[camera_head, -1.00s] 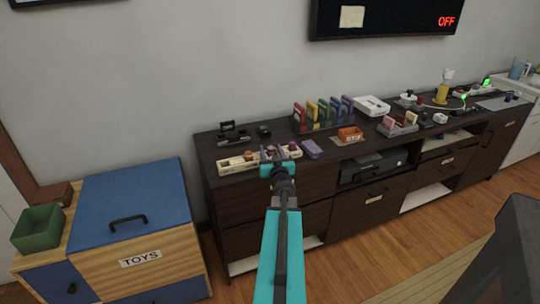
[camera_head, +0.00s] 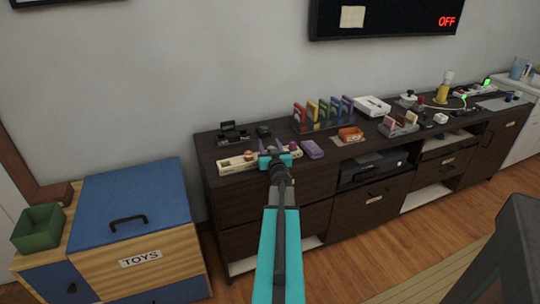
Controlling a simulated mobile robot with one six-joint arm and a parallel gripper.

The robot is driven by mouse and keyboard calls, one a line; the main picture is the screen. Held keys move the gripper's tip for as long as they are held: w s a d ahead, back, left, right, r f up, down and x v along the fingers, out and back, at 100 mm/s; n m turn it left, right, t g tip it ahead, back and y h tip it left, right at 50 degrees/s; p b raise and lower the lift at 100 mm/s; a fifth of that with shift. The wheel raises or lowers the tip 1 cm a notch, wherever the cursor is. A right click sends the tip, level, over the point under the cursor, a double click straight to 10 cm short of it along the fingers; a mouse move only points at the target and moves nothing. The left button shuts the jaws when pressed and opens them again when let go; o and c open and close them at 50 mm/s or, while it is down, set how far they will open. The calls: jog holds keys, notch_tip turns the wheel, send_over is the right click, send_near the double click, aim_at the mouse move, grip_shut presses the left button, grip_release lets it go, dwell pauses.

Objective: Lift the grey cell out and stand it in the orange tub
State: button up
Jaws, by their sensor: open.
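The orange tub (camera_head: 350,133) stands on a pale mat on the dark sideboard, right of my gripper. My gripper (camera_head: 274,146) is open over the front left part of the sideboard. It is at the cream tray (camera_head: 236,163), which holds small round-topped things, and it hides part of that tray. I cannot make out a grey cell for certain; it may be small or hidden behind my gripper. I see nothing held between the fingers, though they are small and dark here.
A purple block (camera_head: 312,149) lies just right of my gripper. A black device (camera_head: 231,132) and a rack of coloured cases (camera_head: 324,114) stand behind. A white box (camera_head: 372,106) and a grey holder (camera_head: 398,126) are farther right. A blue-lidded toy chest (camera_head: 130,205) stands left.

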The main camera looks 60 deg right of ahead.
dwell(0.4)
grip_shut()
jog(key=shift+r, duration=0.15)
jog(key=shift+r+p, duration=0.3)
jog(key=shift+r, duration=0.3)
notch_tip(320, 180, up, 2)
jog(key=shift+r+p, duration=0.1)
jog(key=shift+p, duration=0.3)
jog(key=s+a+p, duration=0.3)
jog(key=s+p, duration=0.2)
jog(key=s, duration=0.2)
jog(key=s+a+r+p, duration=0.1)
jog(key=s+a+p, duration=0.2)
jog(key=s, duration=0.4)
jog(key=shift+a+r+p, duration=0.25)
jog(key=shift+a+p, duration=0.15)
jog(key=shift+p, duration=0.5)
jog(key=shift+s+a+f, duration=0.1)
jog(key=shift+s, duration=0.1)
